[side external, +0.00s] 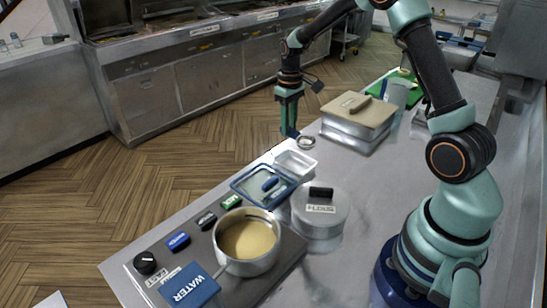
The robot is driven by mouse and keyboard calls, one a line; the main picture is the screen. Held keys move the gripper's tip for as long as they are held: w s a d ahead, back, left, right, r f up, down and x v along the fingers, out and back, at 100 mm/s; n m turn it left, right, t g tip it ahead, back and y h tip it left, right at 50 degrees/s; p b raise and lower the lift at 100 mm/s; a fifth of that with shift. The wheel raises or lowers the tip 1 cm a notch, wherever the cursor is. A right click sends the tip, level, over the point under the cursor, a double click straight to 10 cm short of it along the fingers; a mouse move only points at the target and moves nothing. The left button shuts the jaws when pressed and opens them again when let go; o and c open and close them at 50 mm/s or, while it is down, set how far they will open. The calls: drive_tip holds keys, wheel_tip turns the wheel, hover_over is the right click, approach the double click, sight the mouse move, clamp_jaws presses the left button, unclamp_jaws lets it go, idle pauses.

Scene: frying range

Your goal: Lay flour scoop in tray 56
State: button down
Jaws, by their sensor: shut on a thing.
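My gripper (289,112) points down over the far left edge of the steel counter, shut on a narrow blue piece (291,131), which looks like the handle of the flour scoop. A small round metal piece shows just right of and below it; I cannot tell whether it is the scoop's bowl. A blue-rimmed tray (241,186) lies nearer on the counter with a small dark blue thing (270,184) in it. A pale, shallow tray (296,164) sits just behind it. No number 56 can be read on either tray.
A lidded steel pot (320,216), a pan of tan liquid (249,240), a blue WATER box (190,288) and several small labelled blocks crowd the near counter. A steel bin with a tan lid (358,109) stands right of my gripper. Floor lies left of the counter.

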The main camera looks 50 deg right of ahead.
drive_tip(key=shift+a+f, duration=0.35)
drive_tip(key=shift+f, duration=0.6)
drive_tip(key=shift+a+f, duration=0.4)
drive_tip(key=shift+f, duration=0.5)
drive_tip(key=shift+a+f, duration=0.35)
drive_tip(key=shift+f, duration=0.6)
drive_tip(key=c, duration=0.6)
unclamp_jaws()
